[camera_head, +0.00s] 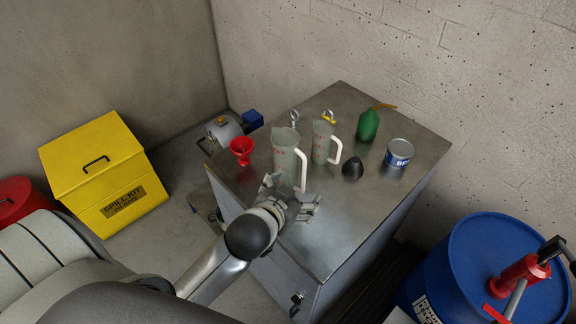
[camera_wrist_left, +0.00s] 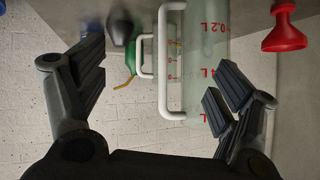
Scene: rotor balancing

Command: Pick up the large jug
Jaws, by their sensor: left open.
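The large jug (camera_head: 286,160), a clear greyish measuring jug with red marks and a white handle, stands upright on the metal bench top. In the left wrist view the large jug (camera_wrist_left: 206,60) appears upside down, its white handle (camera_wrist_left: 172,62) between my spread fingers. My left gripper (camera_head: 291,192) is open at the near side of the jug; it also shows in the wrist view (camera_wrist_left: 157,75). I cannot tell whether it touches the handle. A smaller jug (camera_head: 321,142) with a white handle stands just behind to the right. My right gripper is not in view.
The metal bench (camera_head: 345,215) also holds a red funnel (camera_head: 242,150), a black cone-shaped object (camera_head: 352,167), a green oil can (camera_head: 368,125) and a blue-and-white tin (camera_head: 399,153). A yellow spill kit (camera_head: 100,170) and a blue drum (camera_head: 500,255) flank it. The bench's front right is clear.

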